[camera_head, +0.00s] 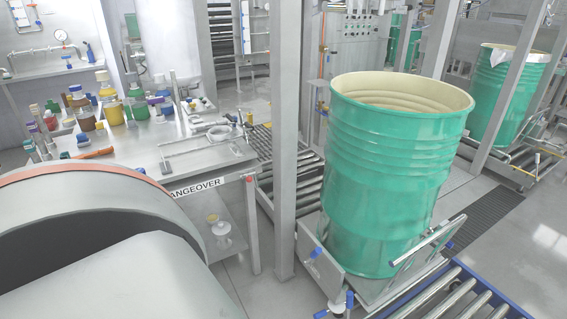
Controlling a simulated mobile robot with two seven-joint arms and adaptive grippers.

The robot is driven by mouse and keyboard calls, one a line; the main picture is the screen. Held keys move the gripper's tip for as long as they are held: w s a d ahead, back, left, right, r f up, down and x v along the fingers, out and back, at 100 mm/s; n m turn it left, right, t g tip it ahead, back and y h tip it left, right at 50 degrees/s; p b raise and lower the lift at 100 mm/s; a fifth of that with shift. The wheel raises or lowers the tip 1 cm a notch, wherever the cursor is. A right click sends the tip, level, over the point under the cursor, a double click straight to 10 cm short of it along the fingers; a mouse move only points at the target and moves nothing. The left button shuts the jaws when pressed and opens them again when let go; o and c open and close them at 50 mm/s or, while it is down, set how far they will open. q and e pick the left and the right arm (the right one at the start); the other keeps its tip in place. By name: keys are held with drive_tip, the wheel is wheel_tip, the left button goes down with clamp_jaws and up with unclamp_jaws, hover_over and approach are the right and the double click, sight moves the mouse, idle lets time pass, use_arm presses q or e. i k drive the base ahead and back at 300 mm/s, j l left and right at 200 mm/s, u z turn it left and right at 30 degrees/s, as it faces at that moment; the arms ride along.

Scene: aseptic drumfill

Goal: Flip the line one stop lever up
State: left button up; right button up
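I cannot tell for sure which part is the line one stop lever. A silver bar lever (428,242) slants up to the right in front of the large green drum (385,190), at the roller conveyor. A small blue-tipped handle (349,300) stands at the near corner of the drum's metal cradle (322,262). Another blue knob (315,253) sits on the cradle's left plate. Neither my left nor my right gripper is in view. A big grey rounded arm link of mine with an orange ring fills the lower left.
A steel bench (170,150) marked CHANGEOVER holds several coloured bottles, clamps and fittings at left. A vertical post (285,130) stands between bench and drum. The blue-edged roller conveyor (455,303) runs at lower right. A second green drum (505,95) stands behind at right.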

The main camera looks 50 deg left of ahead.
sight(313, 258)
drive_tip(key=u, duration=1.3)
drive_tip(key=l+u, duration=0.2)
drive_tip(key=u, duration=0.15)
drive_tip(key=l+u, duration=0.3)
drive_tip(key=i+j, duration=0.05)
drive_tip(key=j, duration=0.05)
